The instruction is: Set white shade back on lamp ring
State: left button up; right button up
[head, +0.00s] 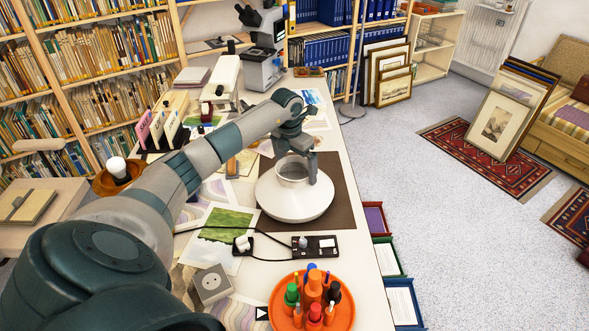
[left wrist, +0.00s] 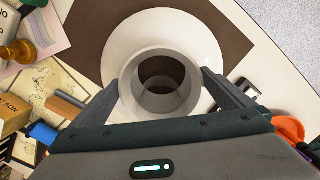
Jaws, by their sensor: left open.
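The white shade (head: 294,205) is a wide, squat form with a narrow open neck, standing upright on a brown mat (head: 338,170). In the left wrist view the shade (left wrist: 190,32) is seen from above, down through its round neck. My left gripper (head: 296,163) is over the shade, its open fingers on either side of the neck; the wrist view shows gaps or light contact, I cannot tell which. A white bulb (head: 117,167) stands on a brown round base at the left, partly behind my arm; no ring can be made out there. My right gripper is not in view.
An orange tray (head: 343,312) with several bottles stands at the near edge. A black power strip (head: 317,246) with a cable and a grey socket box (head: 212,285) lie near the shade. A green print (head: 226,226) lies left of it. A microscope (head: 264,50) stands at the back.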

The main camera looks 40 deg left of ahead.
aim_at(296, 156)
pick_arm(q)
jog(key=shift+c, duration=0.6)
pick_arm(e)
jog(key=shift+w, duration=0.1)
pick_arm(q)
jog(key=c, duration=1.7)
jog(key=shift+r, duration=0.2)
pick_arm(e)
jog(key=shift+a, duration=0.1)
